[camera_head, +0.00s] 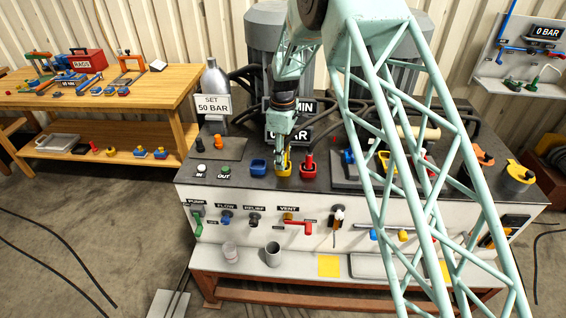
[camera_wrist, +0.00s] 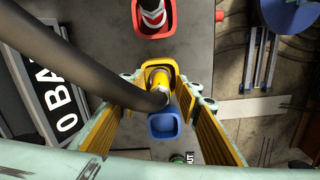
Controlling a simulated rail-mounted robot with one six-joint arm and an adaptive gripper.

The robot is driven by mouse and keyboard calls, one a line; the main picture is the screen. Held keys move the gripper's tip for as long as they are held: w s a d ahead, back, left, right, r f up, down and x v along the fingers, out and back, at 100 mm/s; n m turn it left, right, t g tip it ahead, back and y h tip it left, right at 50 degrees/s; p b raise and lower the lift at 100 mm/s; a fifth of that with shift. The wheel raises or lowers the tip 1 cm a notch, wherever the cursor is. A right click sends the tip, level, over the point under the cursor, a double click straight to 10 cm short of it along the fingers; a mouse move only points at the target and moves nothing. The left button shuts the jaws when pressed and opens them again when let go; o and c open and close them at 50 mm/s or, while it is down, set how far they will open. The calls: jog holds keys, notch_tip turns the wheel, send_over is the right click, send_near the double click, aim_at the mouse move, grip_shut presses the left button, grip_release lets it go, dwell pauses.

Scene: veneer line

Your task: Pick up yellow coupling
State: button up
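The yellow coupling (camera_wrist: 160,78) stands in a yellow square-rimmed cup (camera_wrist: 151,63) in the wrist view; a dark hose or cable crosses in front of part of it. In the head view the yellow cup (camera_head: 283,170) sits on the bench top, between a blue cup and a red cup. My gripper (camera_head: 283,147) points down right above the yellow cup and hides much of the coupling there. In the wrist view my gripper (camera_wrist: 160,92) is open, its yellow-padded fingers apart on either side of the coupling. Contact is not visible.
An empty-looking blue cup (camera_wrist: 165,125) is close beside the yellow one, and a red cup (camera_wrist: 153,31) holding a red coupling is on the other side. Dark hoses and BAR display signs (camera_head: 287,134) stand behind. A grey cylinder (camera_head: 215,92) stands to the left.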

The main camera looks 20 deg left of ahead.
jog(key=shift+f, duration=0.3)
dwell(0.4)
jog(key=c, duration=1)
